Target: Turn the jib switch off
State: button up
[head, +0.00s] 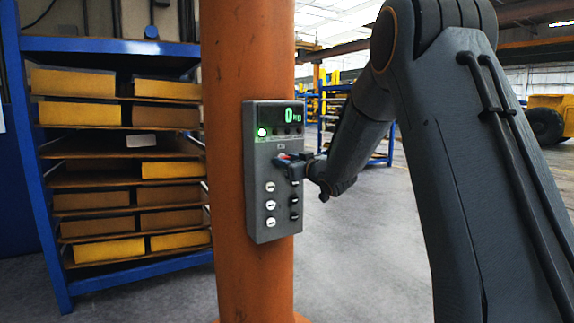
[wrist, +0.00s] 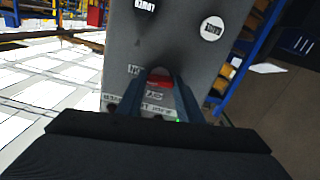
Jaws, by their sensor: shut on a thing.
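A grey control box (head: 262,215) is fixed to an orange column, with a display at its top reading 0 kg and a lit green lamp (head: 261,132). My gripper (head: 287,162) is at the upper middle of the box front, shut on a small red switch (head: 283,157). In the wrist view the red switch (wrist: 160,82) shows between the two fingers of my gripper (wrist: 159,88). The fingers hide much of it, so I cannot tell its position.
Several white round knobs (head: 270,204) and dark knobs sit lower on the box. The orange column (head: 228,60) stands behind it. A blue shelf rack (head: 50,230) with yellow bins is at left. The floor to the right of the column is clear.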

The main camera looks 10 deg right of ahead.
jog(key=n+b, duration=1.6)
jog(key=b, duration=0.1)
jog(key=shift+n, duration=0.3)
jog(key=o, duration=1.1)
jog(key=shift+s, duration=0.1)
jog(key=v, duration=0.7)
jog(key=shift+s+d, duration=0.15)
jog(key=shift+s, duration=0.15)
